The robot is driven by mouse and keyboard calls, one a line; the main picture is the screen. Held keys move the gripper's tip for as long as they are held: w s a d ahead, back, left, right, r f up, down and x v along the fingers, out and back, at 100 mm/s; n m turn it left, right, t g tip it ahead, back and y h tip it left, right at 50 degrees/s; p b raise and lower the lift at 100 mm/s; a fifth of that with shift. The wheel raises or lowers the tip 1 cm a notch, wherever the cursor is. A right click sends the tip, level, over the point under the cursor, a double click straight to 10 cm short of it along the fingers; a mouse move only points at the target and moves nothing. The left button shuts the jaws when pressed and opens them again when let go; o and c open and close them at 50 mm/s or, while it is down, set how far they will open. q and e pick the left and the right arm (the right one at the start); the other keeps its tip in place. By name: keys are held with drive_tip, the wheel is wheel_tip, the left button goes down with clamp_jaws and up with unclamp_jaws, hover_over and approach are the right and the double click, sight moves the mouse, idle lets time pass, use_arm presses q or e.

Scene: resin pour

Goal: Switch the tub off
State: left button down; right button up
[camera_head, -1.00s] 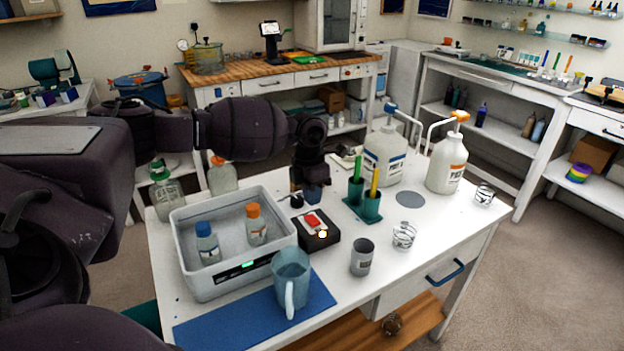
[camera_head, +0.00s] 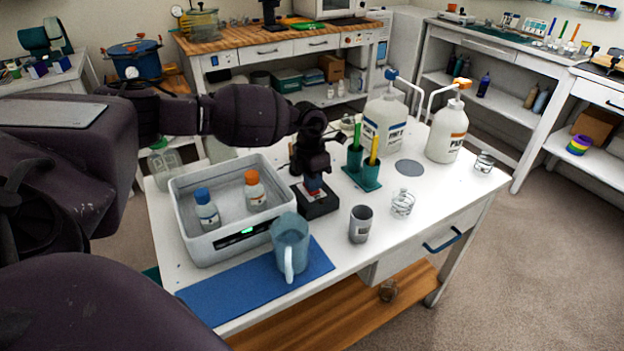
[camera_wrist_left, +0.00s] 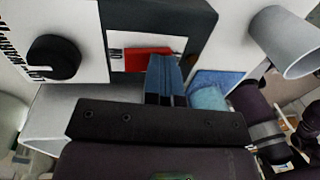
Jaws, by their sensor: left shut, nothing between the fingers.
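The grey tub (camera_head: 217,249) stands on the white table with a blue-capped bottle (camera_head: 207,210) and an orange-capped bottle (camera_head: 254,190) inside. A small green display (camera_head: 247,231) is lit on its front. A black switch box (camera_head: 320,211) sits right of the tub. My left gripper (camera_head: 313,188) points down over this box, shut and empty, and hides most of its top. In the left wrist view, the blue fingers (camera_wrist_left: 162,68) are at the edge of the red switch (camera_wrist_left: 138,53); I cannot tell if they touch it. My right gripper is not in view.
A blue-grey pitcher (camera_head: 291,245) stands on a blue mat (camera_head: 255,291) in front of the tub. A grey cup (camera_head: 360,224), a glass jar (camera_head: 402,203), a green holder (camera_head: 363,173) and two pump bottles (camera_head: 384,127) (camera_head: 446,135) stand to the right.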

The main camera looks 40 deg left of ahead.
use_arm(q)
drive_tip(key=shift+s+f, duration=0.1)
drive_tip(key=shift+f, duration=0.3)
drive_tip(key=shift+a, duration=0.1)
drive_tip(key=shift+a, duration=0.3)
drive_tip(key=shift+w+a+r, duration=0.1)
drive_tip(key=shift+w+a, duration=0.2)
drive_tip(key=shift+a, duration=0.05)
